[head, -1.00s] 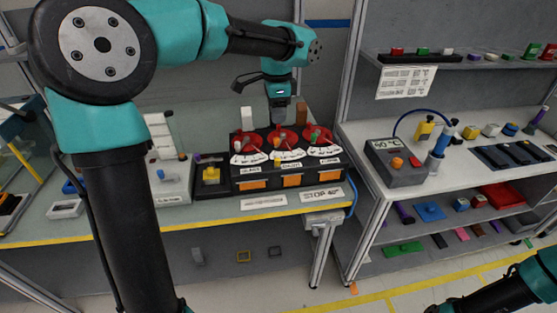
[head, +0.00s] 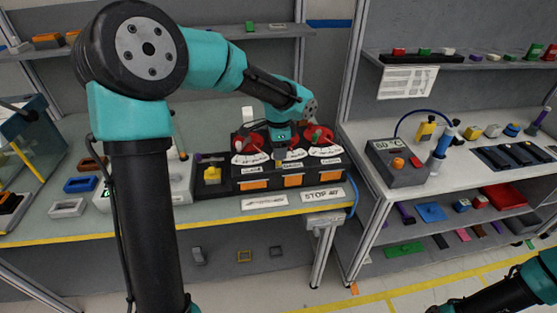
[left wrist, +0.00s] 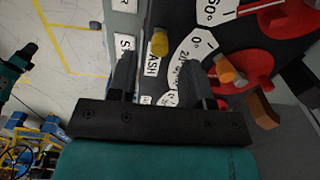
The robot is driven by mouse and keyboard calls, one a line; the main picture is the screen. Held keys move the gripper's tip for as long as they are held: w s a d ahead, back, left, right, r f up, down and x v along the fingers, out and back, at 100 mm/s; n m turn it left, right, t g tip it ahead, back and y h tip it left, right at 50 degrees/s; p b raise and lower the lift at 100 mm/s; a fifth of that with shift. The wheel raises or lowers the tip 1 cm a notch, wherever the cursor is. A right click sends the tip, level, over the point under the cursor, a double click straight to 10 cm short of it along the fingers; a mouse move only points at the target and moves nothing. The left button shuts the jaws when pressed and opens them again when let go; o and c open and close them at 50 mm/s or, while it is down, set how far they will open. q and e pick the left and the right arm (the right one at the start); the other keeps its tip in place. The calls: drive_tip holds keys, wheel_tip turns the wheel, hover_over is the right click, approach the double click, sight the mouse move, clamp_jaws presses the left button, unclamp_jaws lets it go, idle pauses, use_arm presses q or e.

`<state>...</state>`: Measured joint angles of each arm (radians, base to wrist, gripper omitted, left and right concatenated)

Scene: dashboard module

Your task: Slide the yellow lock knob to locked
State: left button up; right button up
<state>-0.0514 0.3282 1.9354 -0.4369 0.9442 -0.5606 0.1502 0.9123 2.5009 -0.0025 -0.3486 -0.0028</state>
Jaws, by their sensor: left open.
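A small yellow knob (left wrist: 159,43) stands on the black dashboard module beside the WASH label in the left wrist view. My left gripper (left wrist: 158,62) is open and empty, with the knob in line with the gap between its fingers. Whether the fingers reach around the knob is unclear. In the head view the left gripper (head: 280,160) points down over the module's middle section and hides this knob. The black module (head: 236,184) carries red dials, white scales and orange panels. My right gripper is out of view.
Close to the gripper, an orange knob (left wrist: 228,72) sits on a red dial (left wrist: 250,68). The STOP label (head: 322,194) lies in front. A shelf unit (head: 395,215) stands to the right.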

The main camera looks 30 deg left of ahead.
sight(279, 163)
use_arm(q)
drive_tip(key=shift+f, duration=2.3)
clamp_jaws()
